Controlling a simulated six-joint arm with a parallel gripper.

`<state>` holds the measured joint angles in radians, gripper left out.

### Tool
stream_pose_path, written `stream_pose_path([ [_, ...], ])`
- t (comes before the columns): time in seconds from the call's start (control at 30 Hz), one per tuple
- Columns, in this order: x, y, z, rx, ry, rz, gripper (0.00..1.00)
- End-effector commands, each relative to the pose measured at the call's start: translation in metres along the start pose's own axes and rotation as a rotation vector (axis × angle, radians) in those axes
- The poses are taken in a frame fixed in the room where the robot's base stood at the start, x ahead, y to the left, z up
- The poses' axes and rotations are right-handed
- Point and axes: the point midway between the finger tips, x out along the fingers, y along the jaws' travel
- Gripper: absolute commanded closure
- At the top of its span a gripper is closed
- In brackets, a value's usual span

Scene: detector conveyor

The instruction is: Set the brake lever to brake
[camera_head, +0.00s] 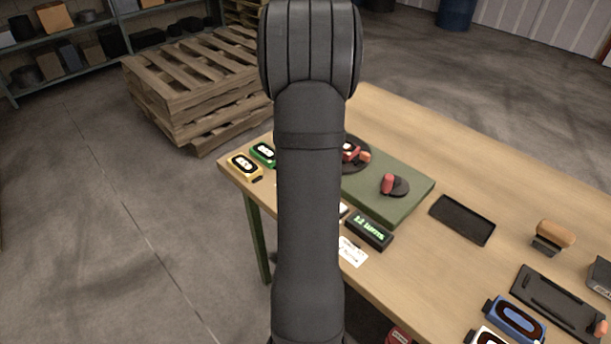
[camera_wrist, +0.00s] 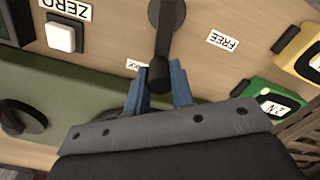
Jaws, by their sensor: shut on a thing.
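The brake lever (camera_wrist: 163,42) is dark, with a round base at the top of the wrist view and a knob (camera_wrist: 158,76) at its lower end. My gripper (camera_wrist: 160,82) has its two blue fingers on either side of the knob, shut on it. The lever's end lies beside a small white label (camera_wrist: 137,65), which is partly hidden and hard to read. A "FREE" label (camera_wrist: 223,40) is to the right of the lever, apart from it. In the head view my arm hides the lever and the gripper.
A white button (camera_wrist: 63,37) sits by the "ZERO" label. A yellow device (camera_head: 244,165) and a green device (camera_head: 263,153) stand at the table's left edge. A green board (camera_head: 408,196) carries red-handled parts. A lit display box (camera_head: 369,231) and a black tray (camera_head: 462,219) are nearby.

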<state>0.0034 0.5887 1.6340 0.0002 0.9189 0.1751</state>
Motion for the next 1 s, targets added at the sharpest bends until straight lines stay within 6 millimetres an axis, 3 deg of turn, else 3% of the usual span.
stream_pose_path([
  [0.67,-0.0003,0.0034,0.0012,0.056,0.0,0.001,1.0],
  [0.7,-0.0003,0.0034,0.0012,0.056,0.0,0.001,0.7],
  [0.77,-0.0003,0.0033,0.0012,0.056,0.0,0.001,0.59],
  [1.0,-0.0001,0.003,0.0013,0.055,0.0,0.0,0.56],
])
